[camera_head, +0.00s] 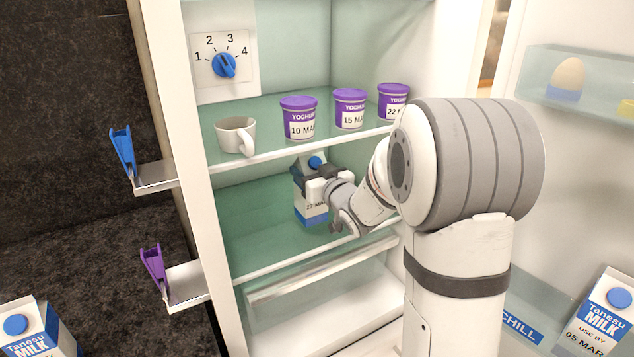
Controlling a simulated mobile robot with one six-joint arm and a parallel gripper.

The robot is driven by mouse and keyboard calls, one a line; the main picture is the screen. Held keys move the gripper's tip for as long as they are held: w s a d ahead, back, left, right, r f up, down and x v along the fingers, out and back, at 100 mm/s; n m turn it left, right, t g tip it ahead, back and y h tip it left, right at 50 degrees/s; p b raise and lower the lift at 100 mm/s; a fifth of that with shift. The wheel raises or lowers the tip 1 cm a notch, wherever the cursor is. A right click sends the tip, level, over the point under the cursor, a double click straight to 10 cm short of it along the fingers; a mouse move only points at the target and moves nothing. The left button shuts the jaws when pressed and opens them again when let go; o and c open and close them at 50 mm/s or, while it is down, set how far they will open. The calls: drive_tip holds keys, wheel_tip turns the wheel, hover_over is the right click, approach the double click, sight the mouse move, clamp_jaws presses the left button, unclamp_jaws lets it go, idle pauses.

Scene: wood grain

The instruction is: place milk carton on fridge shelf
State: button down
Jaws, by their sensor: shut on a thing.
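A milk carton (311,208) with a blue cap and a blue band is inside the open fridge, upright at the lower glass shelf (262,225). My gripper (318,184) is shut on this carton near its upper part, reaching in from the right. The gripper and wrist cover part of the carton and its date label. The carton's base appears at the shelf surface; I cannot tell whether it touches. A second milk carton (38,330) stands outside at the lower left. A third milk carton (598,318), labelled 05 MAR, is in the door at the lower right.
The upper shelf (268,124) holds a white mug (236,134) and three purple-lidded yoghurt pots (298,117). Blue (122,150) and purple (154,266) clips sit on side brackets. The lower shelf is clear left of the carton.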

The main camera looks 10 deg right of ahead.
wheel_tip(320, 180, down, 4)
drive_tip(key=shift+w+r+p, duration=0.1)
drive_tip(key=shift+r+p, duration=0.1)
drive_tip(key=shift+p, duration=0.1)
drive_tip(key=shift+f, duration=0.2)
drive_tip(key=shift+c, duration=1.9)
unclamp_jaws()
drive_tip(key=shift+r, duration=0.1)
